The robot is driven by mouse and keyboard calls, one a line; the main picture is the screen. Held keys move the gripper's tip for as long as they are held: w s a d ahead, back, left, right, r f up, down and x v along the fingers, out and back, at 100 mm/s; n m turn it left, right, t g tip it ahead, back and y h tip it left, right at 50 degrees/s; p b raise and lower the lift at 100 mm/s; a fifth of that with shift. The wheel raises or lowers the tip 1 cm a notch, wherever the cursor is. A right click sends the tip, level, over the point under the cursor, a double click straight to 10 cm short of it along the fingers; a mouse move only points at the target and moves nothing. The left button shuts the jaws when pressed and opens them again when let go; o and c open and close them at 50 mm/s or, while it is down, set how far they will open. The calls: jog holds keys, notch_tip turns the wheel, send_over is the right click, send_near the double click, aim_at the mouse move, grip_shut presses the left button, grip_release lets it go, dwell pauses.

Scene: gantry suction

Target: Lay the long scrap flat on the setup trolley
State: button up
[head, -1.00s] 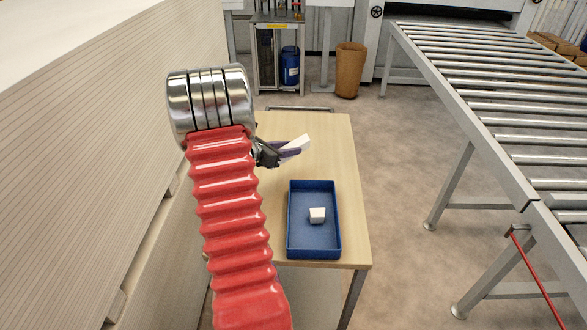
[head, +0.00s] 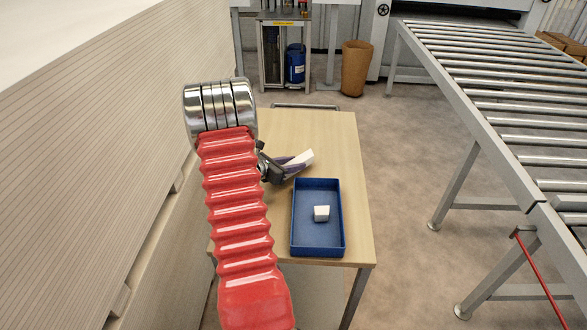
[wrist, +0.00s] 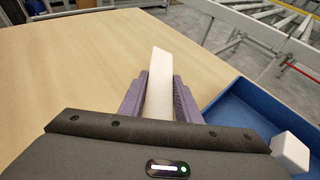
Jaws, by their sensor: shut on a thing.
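The long scrap (wrist: 159,88) is a pale white strip between the two purple fingers of my gripper (wrist: 160,95) in the wrist view. The gripper is shut on it, and the strip sticks out past the fingertips. In the head view the scrap (head: 304,158) shows as a short white end beyond my gripper (head: 292,162), with the rest hidden by the fingers. It is over the setup trolley (head: 335,135), a light wooden top with a bar at its far end. I cannot tell whether the scrap touches the top.
A blue tray (head: 298,248) stands on the trolley's near right part with a small white block (head: 321,213) in it. Stacked boards (head: 90,150) rise close on the left. A roller conveyor (head: 490,130) stands to the right. The trolley's far part is clear.

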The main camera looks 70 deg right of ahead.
jog(key=shift+f, duration=0.95)
jog(key=o, duration=1.2)
jog(key=shift+f, duration=0.1)
jog(key=v, duration=1.2)
